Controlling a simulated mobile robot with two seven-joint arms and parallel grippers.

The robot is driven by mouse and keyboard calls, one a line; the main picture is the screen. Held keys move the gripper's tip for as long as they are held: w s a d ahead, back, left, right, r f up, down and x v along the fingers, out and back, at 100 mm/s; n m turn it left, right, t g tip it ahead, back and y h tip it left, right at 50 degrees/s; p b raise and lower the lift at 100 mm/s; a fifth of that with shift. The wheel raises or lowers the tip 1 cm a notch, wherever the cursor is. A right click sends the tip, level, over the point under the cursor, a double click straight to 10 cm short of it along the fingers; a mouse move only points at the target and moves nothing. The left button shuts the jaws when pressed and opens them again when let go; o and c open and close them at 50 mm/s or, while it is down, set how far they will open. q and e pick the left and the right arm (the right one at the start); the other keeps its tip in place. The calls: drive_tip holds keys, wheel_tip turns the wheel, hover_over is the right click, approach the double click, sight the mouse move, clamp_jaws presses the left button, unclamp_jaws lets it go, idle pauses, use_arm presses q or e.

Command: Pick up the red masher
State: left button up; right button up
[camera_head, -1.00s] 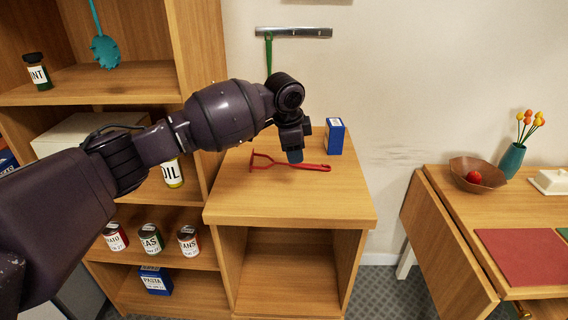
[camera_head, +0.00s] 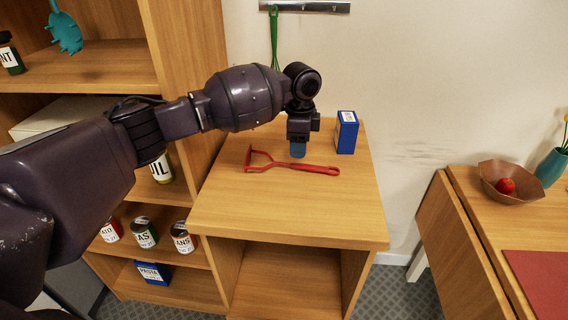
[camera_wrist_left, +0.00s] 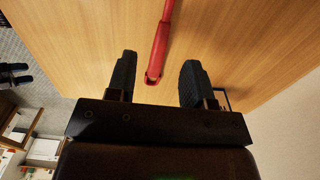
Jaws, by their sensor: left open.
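The red masher (camera_head: 300,167) lies flat on top of the wooden cabinet, its head to the left and its handle to the right. My left gripper (camera_head: 297,150) hangs over the cabinet top, just behind the masher in the head view. In the left wrist view the gripper (camera_wrist_left: 157,82) is open and empty. There the end of the red masher (camera_wrist_left: 156,65) lies between its two dark fingers, touching neither as far as I can see.
A blue box (camera_head: 346,132) stands close to the right of my left gripper. A shelf unit with cans (camera_head: 144,232) is at the left. A green utensil (camera_head: 274,40) hangs from a wall rail. A table with a brown bowl (camera_head: 495,184) is at the right.

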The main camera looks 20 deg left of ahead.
sight(294, 165)
use_arm(q)
wheel_tip(294, 165, down, 7)
drive_tip(key=shift+w+a+r+b, duration=0.1)
drive_tip(key=shift+a+r+b, duration=0.1)
drive_tip(key=shift+b, duration=0.25)
drive_tip(key=shift+r, duration=0.1)
clamp_jaws()
